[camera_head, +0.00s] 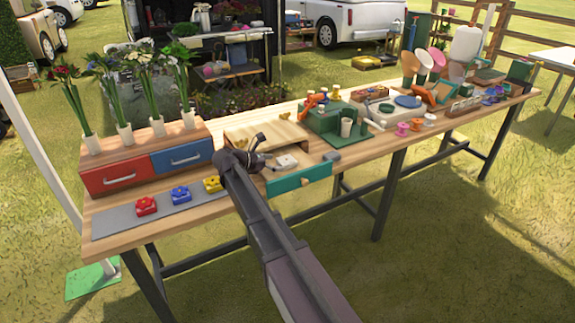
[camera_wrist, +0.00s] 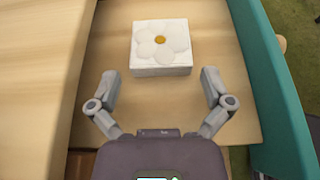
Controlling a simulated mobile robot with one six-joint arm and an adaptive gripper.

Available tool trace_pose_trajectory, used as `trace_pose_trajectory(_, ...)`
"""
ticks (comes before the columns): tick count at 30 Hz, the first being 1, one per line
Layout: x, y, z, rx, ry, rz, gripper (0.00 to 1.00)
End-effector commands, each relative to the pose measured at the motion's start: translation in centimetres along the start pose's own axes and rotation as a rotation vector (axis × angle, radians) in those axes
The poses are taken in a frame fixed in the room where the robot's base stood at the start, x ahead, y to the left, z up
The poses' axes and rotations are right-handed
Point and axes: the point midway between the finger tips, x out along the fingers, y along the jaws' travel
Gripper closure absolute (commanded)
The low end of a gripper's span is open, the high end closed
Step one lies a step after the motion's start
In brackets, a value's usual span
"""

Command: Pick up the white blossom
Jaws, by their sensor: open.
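The white blossom (camera_wrist: 160,42) is a white square block with a raised flower and an orange centre. It lies on the wooden floor of a pulled-out drawer with a teal front (camera_wrist: 272,80). In the head view the blossom (camera_head: 287,161) sits in the same drawer (camera_head: 300,179), just right of my gripper (camera_head: 262,152). In the wrist view my gripper (camera_wrist: 160,74) is open and empty. Its two fingers are spread wider than the block, at the block's near edge, and nothing is between them touching it.
Red (camera_head: 146,206), blue (camera_head: 181,194) and yellow (camera_head: 212,184) blossom blocks lie on a grey mat (camera_head: 115,223) at left. A two-drawer box (camera_head: 150,150) bears several flower vases. A green caddy (camera_head: 330,118) stands right. The drawer walls flank my gripper closely.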

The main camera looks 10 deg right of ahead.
Motion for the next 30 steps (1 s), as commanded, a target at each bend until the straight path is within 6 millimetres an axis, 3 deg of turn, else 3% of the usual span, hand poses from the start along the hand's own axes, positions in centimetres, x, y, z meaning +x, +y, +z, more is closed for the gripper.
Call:
trace_pose_trajectory(4, 0.76, 0.03, -0.07, 0.000, 0.000, 0.001, 0.00)
trace_pose_trajectory(20, 0.70, 0.04, -0.03, 0.000, 0.000, 0.002, 0.00)
trace_pose_trajectory(27, 0.68, 0.05, -0.05, 0.000, 0.000, 0.002, 0.62)
trace_pose_trajectory(30, 0.67, 0.04, -0.05, 0.000, 0.000, 0.002, 0.62)
